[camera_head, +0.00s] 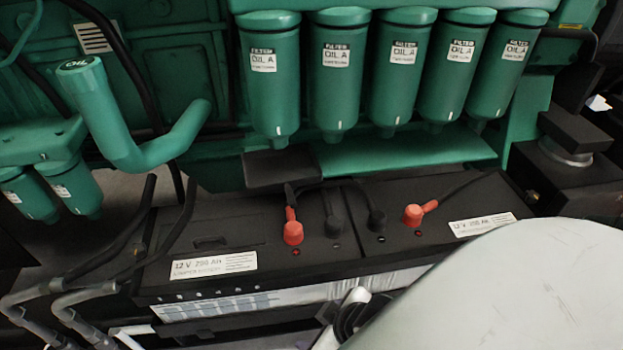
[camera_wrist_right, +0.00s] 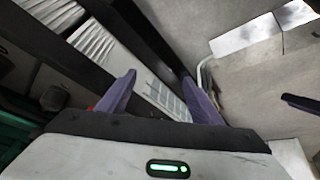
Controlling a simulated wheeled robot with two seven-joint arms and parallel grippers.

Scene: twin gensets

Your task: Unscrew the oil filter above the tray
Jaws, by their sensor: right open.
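Several green canister filters hang in a row at the top of the head view. Their white labels read "FILTER OIL A"; one is the middle oil filter (camera_head: 400,85). A flat green surface (camera_head: 400,157) lies below the row; I cannot tell whether it is the tray. My right gripper shows in the right wrist view (camera_wrist_right: 160,95) with its two purple fingers apart and nothing between them. In the head view my pale right arm covers the lower right, and the gripper's fingers are not clear there. No filter shows in the wrist view. My left gripper is not seen.
Black batteries (camera_head: 200,238) with red terminal caps (camera_head: 293,232) and cables stand below the filters. A bent green pipe (camera_head: 135,145) and smaller green filters (camera_head: 70,190) are at the left. Grey bent pipes (camera_head: 70,305) are at lower left. A dark block (camera_head: 570,150) stands at the right.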

